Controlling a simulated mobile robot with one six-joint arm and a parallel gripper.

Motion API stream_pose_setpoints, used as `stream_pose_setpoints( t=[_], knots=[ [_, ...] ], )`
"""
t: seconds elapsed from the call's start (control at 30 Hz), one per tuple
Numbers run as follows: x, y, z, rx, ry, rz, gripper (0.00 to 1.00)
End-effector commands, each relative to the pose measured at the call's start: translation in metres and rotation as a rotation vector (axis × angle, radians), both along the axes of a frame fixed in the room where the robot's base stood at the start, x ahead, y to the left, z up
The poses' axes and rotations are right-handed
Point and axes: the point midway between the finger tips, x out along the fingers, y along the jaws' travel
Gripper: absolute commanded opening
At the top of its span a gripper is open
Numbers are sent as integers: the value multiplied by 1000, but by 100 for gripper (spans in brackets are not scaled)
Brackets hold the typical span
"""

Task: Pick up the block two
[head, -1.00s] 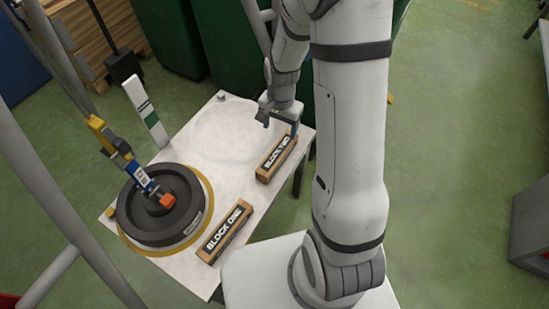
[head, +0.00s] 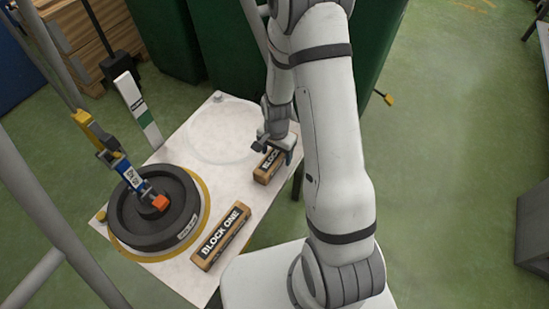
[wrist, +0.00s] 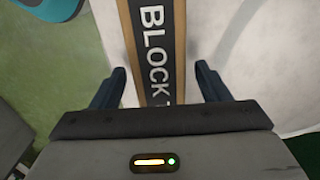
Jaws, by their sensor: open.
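Block two (head: 266,170) is a wooden block with a black label, lying near the right edge of the white table. My gripper (head: 274,148) is over its far part and hides some of the label. In the wrist view the block (wrist: 157,45) runs lengthwise between the two fingers of my open gripper (wrist: 160,78), with the letters "BLOCK T" showing. There is a gap on both sides, and the fingers appear apart from the block. I cannot tell how far down the fingertips reach beside it.
Block one (head: 221,237) lies nearer on the white table (head: 190,284). A dark round wheel (head: 154,236) with an orange piece stands at the left, under a yellow and blue arm (head: 115,157). A white upright plate (head: 139,108) stands behind it. Green bins are beyond the table.

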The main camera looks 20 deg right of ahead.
Motion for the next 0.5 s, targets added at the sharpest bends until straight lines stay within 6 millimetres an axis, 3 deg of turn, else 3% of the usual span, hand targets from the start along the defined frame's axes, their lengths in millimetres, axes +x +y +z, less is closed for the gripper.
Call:
stream_pose_setpoints(
  t=[0.17, 0.5],
  knots=[
    [0, 0, 0, 0, -1, 0, 69],
    [0, 0, 0, 0, 0, 1, 42]
  ],
)
